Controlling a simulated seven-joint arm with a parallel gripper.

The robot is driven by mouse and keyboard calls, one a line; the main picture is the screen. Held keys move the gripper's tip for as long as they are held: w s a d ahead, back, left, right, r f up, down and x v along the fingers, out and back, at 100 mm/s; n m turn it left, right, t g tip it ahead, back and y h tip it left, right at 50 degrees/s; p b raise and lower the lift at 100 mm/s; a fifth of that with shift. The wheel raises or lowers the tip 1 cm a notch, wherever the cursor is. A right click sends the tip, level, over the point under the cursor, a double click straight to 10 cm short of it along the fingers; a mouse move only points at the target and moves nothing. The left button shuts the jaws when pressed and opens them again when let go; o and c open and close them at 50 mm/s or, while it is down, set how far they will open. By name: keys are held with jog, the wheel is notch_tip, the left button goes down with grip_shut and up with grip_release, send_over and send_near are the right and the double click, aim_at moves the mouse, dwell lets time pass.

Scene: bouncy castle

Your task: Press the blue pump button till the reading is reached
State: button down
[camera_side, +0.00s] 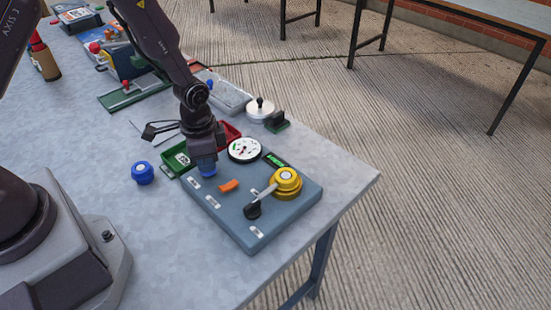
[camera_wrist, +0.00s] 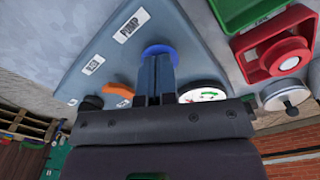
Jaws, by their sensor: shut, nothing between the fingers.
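The blue pump button (camera_side: 207,167) is on the far left corner of a grey-blue control panel (camera_side: 268,225). My gripper (camera_side: 206,156) is directly above it, pointing down. In the wrist view my shut fingers (camera_wrist: 157,60) overlap the blue button (camera_wrist: 160,49), next to a PUMP label (camera_wrist: 131,25). The fingers hide most of the button; I cannot tell whether they touch it or how far it is pressed.
The panel also holds an orange switch (camera_side: 228,186) and a yellow knob (camera_side: 286,181) with a black-ended lever. A loose blue cap (camera_side: 142,172) stands to the left. Green (camera_side: 177,158) and red (camera_side: 229,133) trays lie close behind. The table's near right corner is clear.

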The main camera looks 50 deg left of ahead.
jog(key=shift+r, duration=3.3)
jog(key=shift+r, duration=0.1)
jog(key=shift+f, duration=1.65)
jog(key=shift+f, duration=0.1)
dwell(0.8)
